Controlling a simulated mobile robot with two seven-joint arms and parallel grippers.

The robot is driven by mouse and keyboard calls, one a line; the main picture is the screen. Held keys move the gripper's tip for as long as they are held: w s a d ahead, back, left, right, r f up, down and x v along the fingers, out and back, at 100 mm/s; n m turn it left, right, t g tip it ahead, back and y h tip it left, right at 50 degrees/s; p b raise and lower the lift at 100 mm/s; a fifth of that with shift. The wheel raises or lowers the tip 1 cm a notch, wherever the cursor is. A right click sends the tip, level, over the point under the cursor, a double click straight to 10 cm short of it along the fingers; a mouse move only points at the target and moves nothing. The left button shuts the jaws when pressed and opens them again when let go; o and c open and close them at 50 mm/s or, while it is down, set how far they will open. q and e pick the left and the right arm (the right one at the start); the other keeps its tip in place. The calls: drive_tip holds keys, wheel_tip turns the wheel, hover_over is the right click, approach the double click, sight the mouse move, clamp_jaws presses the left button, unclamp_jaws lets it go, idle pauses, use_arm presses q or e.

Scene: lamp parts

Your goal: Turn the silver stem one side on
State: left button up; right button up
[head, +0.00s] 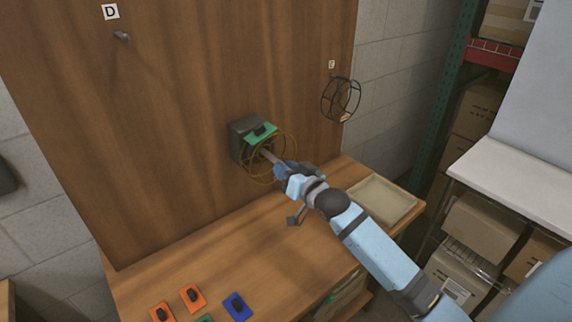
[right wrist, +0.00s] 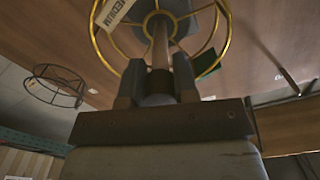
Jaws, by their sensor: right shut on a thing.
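The silver stem (head: 267,155) sticks out from a dark grey box (head: 239,133) on the upright wooden board. A gold wire frame (head: 281,134) surrounds the stem, and a green plate (head: 258,132) sits at the box. My right gripper (head: 278,167) is at the stem's near end. In the right wrist view the stem (right wrist: 160,45) runs down between the two fingers of the gripper (right wrist: 157,82), which are shut on it. The gold frame (right wrist: 226,35) bears a white label there, partly cut off and reading "MEDIUM". My left gripper is not in view.
A black wire frame (head: 341,99) hangs at the board's right, and a peg (head: 121,36) sticks out under the sign D. On the wooden bench lie orange plates (head: 193,297), a blue plate (head: 238,306) and a shallow tray (head: 374,201). The bench middle is clear.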

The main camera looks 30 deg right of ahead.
drive_tip(key=n+p, duration=0.2)
drive_tip(key=n, duration=0.2)
drive_tip(key=shift+r+n, duration=0.15)
drive_tip(key=shift+n, duration=0.15)
drive_tip(key=n+p, duration=0.1)
drive_tip(key=n, duration=0.2)
drive_tip(key=shift+p, duration=0.3)
drive_tip(key=shift+n, duration=0.4)
drive_tip(key=o, duration=0.9)
drive_tip(key=shift+s, duration=0.1)
